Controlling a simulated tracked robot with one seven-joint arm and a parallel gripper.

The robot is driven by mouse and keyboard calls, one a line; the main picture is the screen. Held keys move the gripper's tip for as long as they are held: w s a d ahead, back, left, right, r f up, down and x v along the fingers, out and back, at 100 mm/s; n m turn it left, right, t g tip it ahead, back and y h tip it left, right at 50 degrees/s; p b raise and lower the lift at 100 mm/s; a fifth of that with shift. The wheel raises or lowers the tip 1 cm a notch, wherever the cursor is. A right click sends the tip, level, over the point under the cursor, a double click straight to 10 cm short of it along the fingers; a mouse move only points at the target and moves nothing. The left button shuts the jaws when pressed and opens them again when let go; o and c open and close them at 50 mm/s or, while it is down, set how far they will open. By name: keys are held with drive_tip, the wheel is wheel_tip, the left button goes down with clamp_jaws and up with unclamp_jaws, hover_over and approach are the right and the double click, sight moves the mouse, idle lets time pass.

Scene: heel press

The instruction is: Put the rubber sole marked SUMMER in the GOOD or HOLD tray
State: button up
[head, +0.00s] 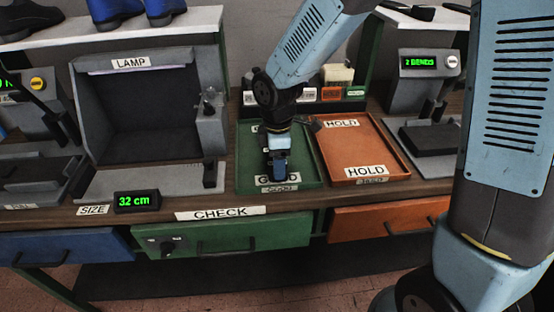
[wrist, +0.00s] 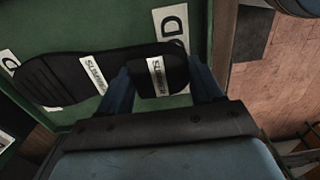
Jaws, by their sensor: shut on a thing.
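The rubber sole (wrist: 58,78) is black with white SUMMER labels and lies over the green GOOD tray (head: 307,160) in the wrist view. Its heel end (wrist: 157,88), also labelled SUMMER, is between the two fingers of my gripper (wrist: 160,92), which is shut on it. In the head view my gripper (head: 279,176) points down inside the GOOD tray, near its front label, and hides most of the sole. I cannot tell whether the sole touches the tray floor. The orange HOLD tray (head: 350,151) is just to the right and looks empty.
A grey LAMP booth (head: 150,110) and a 32 cm SIZE display (head: 137,201) stand to the left. A grey device showing 2 BENDS (head: 425,65) stands to the right. Small labelled boxes (head: 330,96) are behind the trays. Drawers (head: 230,238) are below the bench edge.

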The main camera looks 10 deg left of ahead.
drive_tip(key=shift+f, duration=0.1)
drive_tip(key=o, duration=1.3)
drive_tip(key=shift+o, duration=0.7)
drive_tip(key=shift+r, duration=3.55)
